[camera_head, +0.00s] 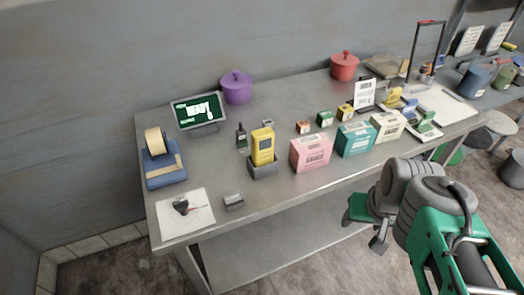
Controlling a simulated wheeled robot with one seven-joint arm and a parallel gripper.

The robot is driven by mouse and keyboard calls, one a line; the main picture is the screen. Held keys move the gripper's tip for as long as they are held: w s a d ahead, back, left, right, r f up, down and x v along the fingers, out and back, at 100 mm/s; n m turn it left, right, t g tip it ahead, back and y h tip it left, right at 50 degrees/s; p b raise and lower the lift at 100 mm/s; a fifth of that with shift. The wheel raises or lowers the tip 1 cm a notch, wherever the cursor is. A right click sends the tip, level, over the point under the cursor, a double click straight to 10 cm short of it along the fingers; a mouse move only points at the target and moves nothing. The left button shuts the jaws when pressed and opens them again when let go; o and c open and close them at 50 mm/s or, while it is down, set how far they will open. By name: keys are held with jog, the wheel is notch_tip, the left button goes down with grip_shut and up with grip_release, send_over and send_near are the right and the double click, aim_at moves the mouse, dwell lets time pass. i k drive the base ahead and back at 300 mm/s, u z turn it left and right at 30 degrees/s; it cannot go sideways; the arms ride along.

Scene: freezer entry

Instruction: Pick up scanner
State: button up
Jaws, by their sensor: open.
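A yellow handheld device with a dark screen, which looks like the scanner (262,144), stands upright in a grey cradle (265,169) on the metal table, left of the middle. Its lower end is hidden in the cradle. My gripper (364,228) is at the lower right, in front of the table's front edge. It is open, with nothing seen between its fingers, and well apart from the scanner. My green and grey arm covers the lower right corner.
A dark handset (241,137) stands just left of the scanner. Pink (311,152), teal (355,139) and cream (388,126) boxes stand to its right. A small grey block (234,202) lies in front. A lit screen (199,113) stands behind left. The table's front left is partly bare.

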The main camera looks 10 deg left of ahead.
aim_at(263, 140)
jog(key=u, duration=0.85)
jog(key=k, duration=1.15)
jog(key=u, duration=0.7)
jog(key=i, duration=1.1)
jog(key=u, duration=0.15)
